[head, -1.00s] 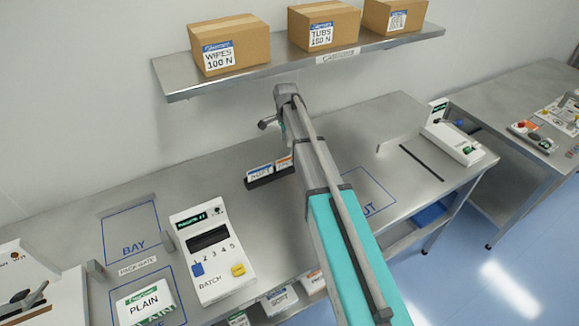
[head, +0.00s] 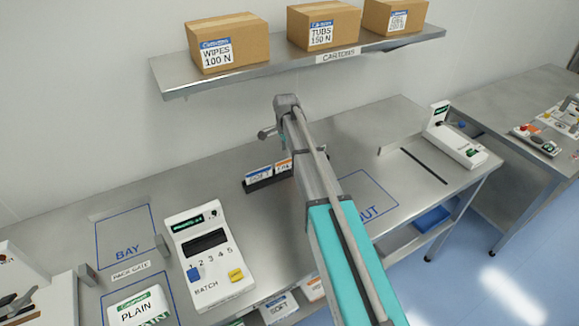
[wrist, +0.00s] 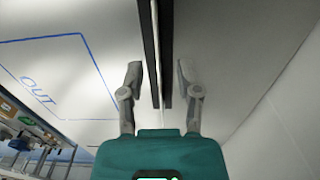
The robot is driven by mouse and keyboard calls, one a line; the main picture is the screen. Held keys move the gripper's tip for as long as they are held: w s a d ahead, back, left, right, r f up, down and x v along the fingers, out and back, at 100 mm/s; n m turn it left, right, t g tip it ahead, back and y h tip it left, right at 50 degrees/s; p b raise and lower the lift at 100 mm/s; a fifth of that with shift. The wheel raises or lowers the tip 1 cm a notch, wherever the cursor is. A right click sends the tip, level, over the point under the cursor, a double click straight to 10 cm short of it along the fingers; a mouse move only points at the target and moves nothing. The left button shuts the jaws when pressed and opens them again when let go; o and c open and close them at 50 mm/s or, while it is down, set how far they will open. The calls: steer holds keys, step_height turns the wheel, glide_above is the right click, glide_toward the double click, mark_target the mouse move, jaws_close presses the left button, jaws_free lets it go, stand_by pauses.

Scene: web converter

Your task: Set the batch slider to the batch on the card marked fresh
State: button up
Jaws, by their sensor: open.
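The white batch panel (head: 210,258) stands on the left of the bench in the head view. Its blue slider knob (head: 194,274) sits by the 1 of a row numbered 1 to 5. A dark card rack (head: 268,182) stands mid-bench. It holds a blue-topped card marked SOFT (head: 259,174) and an orange-topped card (head: 283,165), partly hidden by my arm. I see no readable fresh mark. My gripper (wrist: 160,68) is open, its fingers either side of dark parallel strips (wrist: 148,40) with a pale line between. I cannot tell whether it touches them.
A yellow button (head: 236,275) is on the panel's right. A PLAIN pack (head: 137,308) lies front left, near the marked BAY (head: 127,235). The blue OUT outline (head: 360,195) is right of my arm. A shelf (head: 300,72) with cartons overhangs the back.

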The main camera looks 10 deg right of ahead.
mark_target(288, 166)
steer(key=shift+d+f+b, duration=0.15)
steer(key=shift+f+b, duration=1.15)
steer(key=shift+d+f+b, duration=0.1)
steer(key=shift+f+b, duration=1.2)
jaws_close()
